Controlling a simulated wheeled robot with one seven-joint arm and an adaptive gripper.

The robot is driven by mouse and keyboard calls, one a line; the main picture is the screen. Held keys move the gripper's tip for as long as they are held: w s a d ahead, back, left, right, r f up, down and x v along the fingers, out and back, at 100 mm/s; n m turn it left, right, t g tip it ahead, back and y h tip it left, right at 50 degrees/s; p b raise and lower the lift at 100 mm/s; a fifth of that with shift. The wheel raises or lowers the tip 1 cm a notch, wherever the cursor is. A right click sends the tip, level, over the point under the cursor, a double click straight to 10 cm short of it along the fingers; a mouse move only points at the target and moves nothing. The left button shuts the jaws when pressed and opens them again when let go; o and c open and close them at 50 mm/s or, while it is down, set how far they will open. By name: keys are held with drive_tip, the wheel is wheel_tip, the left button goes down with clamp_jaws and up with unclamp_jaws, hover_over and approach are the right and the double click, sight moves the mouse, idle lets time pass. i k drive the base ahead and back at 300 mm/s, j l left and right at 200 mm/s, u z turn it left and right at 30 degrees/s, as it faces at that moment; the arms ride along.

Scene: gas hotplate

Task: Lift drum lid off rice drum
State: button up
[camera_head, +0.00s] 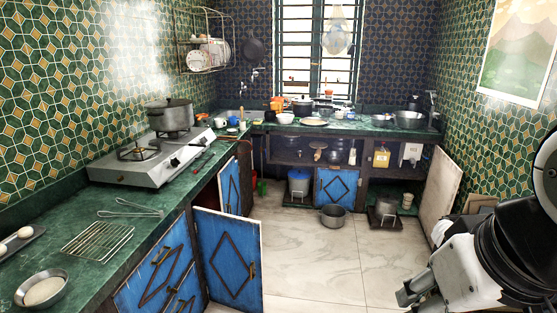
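No drum is plainly marked as the rice drum. A small blue drum-like container (299,188) stands under the back counter, left of a blue cabinet door. My gripper (402,295) is at the lower right, low over the floor and well apart from that container. Its grey fingers point left, and I cannot make out a gap between them. I see nothing held in it.
A metal pot (333,216) stands on the tiled floor (315,257) before the back cabinets. An open blue door (228,258) juts out from the left counter. A pale panel (440,195) leans at the right. The middle floor is clear.

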sight(386, 197)
drive_tip(key=i+j, duration=0.15)
drive_tip(key=i, duration=0.7)
drive_tip(key=i+j, duration=0.1)
drive_tip(key=i, duration=0.8)
drive_tip(key=i+l+z, duration=0.2)
drive_tip(key=i+z, duration=0.2)
drive_tip(key=i, duration=0.2)
drive_tip(key=i+z, duration=0.35)
drive_tip(key=i, duration=0.3)
drive_tip(key=i+j+z, duration=0.15)
drive_tip(key=i+z, duration=0.25)
drive_tip(key=i, duration=0.2)
drive_tip(key=i+l, duration=0.1)
drive_tip(key=i, duration=0.35)
drive_tip(key=i+u, duration=0.1)
drive_tip(key=i, duration=0.35)
drive_tip(key=i+l, duration=0.2)
drive_tip(key=i, duration=0.2)
drive_tip(key=u, duration=0.05)
